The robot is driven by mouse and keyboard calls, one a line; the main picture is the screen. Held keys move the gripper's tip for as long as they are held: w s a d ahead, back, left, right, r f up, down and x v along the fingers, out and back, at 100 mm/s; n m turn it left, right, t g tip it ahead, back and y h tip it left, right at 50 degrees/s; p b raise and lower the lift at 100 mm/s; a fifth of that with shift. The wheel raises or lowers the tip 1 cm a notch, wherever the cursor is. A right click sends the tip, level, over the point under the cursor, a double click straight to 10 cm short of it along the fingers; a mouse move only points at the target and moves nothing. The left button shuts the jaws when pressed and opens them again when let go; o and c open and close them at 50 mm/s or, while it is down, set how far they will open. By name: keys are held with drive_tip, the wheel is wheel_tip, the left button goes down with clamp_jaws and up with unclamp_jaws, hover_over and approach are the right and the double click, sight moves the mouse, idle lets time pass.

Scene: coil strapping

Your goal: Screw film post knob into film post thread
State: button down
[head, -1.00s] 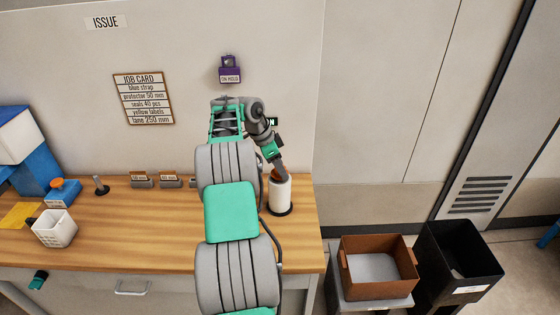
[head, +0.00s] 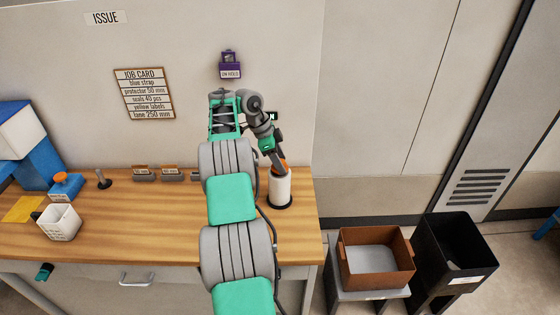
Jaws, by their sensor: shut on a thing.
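The film post (head: 280,189) is a white upright cylinder on a dark base at the right end of the wooden bench. My gripper points down onto the post top and is shut on the knob. The thread is hidden, so I cannot tell how far the knob is seated on it.
On the bench (head: 150,218) stand a white holder (head: 59,221), an orange-topped blue item (head: 66,185), a dark peg (head: 103,180) and small grey card holders (head: 143,173). A brown bin (head: 377,262) and a black bin (head: 462,255) stand to the right. The middle bench is clear.

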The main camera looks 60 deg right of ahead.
drive_tip(key=shift+c, duration=2.3)
unclamp_jaws()
